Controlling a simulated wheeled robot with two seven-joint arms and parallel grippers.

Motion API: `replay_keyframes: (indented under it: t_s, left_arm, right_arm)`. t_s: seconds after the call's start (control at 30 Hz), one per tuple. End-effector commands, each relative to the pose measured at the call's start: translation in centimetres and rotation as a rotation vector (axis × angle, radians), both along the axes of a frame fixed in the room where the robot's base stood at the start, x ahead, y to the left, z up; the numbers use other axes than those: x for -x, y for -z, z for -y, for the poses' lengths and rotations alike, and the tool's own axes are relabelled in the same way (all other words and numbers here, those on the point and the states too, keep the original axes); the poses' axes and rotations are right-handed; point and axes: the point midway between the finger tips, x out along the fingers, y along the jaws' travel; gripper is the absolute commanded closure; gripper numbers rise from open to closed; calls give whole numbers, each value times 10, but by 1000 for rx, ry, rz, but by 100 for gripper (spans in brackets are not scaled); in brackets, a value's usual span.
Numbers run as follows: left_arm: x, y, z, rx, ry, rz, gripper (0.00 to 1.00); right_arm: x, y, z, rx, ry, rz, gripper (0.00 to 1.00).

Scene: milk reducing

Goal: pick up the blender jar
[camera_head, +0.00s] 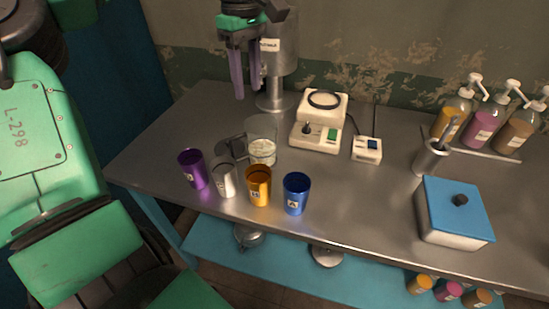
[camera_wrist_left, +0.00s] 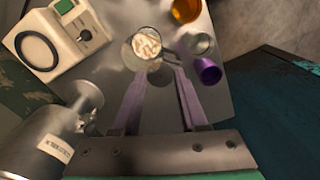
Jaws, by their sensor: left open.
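The blender jar (camera_head: 262,148) is a clear glass jar with pale white contents and a side handle. It stands upright on the metal table, behind the cups and left of the cream blender base (camera_head: 320,125). In the left wrist view the jar (camera_wrist_left: 147,45) shows from above, beyond the fingertips. My left gripper (camera_head: 247,92) is open and empty, its purple fingers hanging above the table's back left, behind the jar. In the left wrist view the left gripper (camera_wrist_left: 159,72) points toward the jar. My right gripper is not in view.
A metal cylinder (camera_head: 281,70) stands close beside my left gripper. Purple (camera_head: 193,169), silver (camera_head: 224,178), orange (camera_head: 258,186) and blue (camera_head: 296,194) cups stand in front of the jar. A blue-lidded box (camera_head: 455,212) and pump bottles (camera_head: 488,125) are at the right.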

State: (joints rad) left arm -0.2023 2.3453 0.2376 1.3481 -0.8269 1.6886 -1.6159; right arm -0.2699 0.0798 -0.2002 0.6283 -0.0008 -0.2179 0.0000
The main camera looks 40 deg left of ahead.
Motion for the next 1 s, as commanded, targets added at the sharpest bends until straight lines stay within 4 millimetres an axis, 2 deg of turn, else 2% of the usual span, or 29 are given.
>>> replay_keyframes:
  t_s: [0.2, 0.27, 0.37, 0.47, 0.6, 0.7, 0.93, 0.97, 1.0]
  left_arm:
    - [2, 49, 0, 3, 3, -9, 57]
    - [2, 63, 0, 4, 2, -7, 57]
    - [1, 80, 0, 3, 1, -7, 57]
    - [0, 91, -1, 3, 0, -8, 57]
    - [-6, 117, -2, 4, -1, -10, 57]
    - [-6, 133, -2, 5, -1, -7, 57]
    - [-6, 138, -2, 4, -1, -3, 57]
    - [-6, 138, -2, 4, -1, -4, 65]
    - [-6, 138, -2, 4, -1, -4, 80]
  right_arm:
    - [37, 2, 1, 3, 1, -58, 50]
    - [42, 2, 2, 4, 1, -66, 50]
    - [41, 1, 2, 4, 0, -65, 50]
    - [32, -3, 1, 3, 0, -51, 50]
    - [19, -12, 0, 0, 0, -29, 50]
    - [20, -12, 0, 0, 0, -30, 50]
    - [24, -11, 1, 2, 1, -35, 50]
    - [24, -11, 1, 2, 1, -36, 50]
    - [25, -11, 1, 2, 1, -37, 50]
